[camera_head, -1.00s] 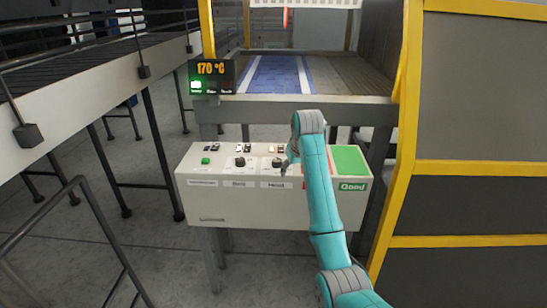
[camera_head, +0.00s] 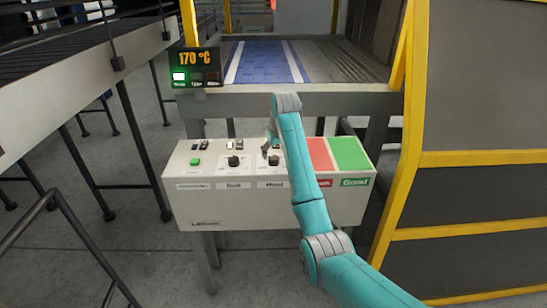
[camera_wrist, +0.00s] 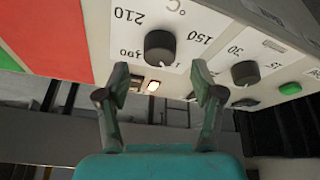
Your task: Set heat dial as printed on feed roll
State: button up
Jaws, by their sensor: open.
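The heat dial (camera_wrist: 160,46) is a black knob on the white control box (camera_head: 200,213), with 150, 190, 210 and °C printed around it, seen upside down in the wrist view. In the head view the dial (camera_head: 273,160) is partly behind my gripper. My gripper (camera_wrist: 160,80) is open and empty, its fingertips apart just short of the dial, not around it. A display (camera_head: 195,68) reads 170 °C with a green lamp lit. I cannot make out a feed roll or its print.
A second black knob, labelled Belt (camera_head: 233,161), sits left of the heat dial, with a green button (camera_head: 195,161) farther left. A red pad (camera_head: 321,153) and a green "Good" pad (camera_head: 350,153) lie to the right. A yellow-framed machine (camera_head: 470,150) stands close on the right.

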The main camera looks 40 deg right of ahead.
aim_at(274, 157)
jog(key=shift+x, duration=2)
jog(key=c, duration=1.1)
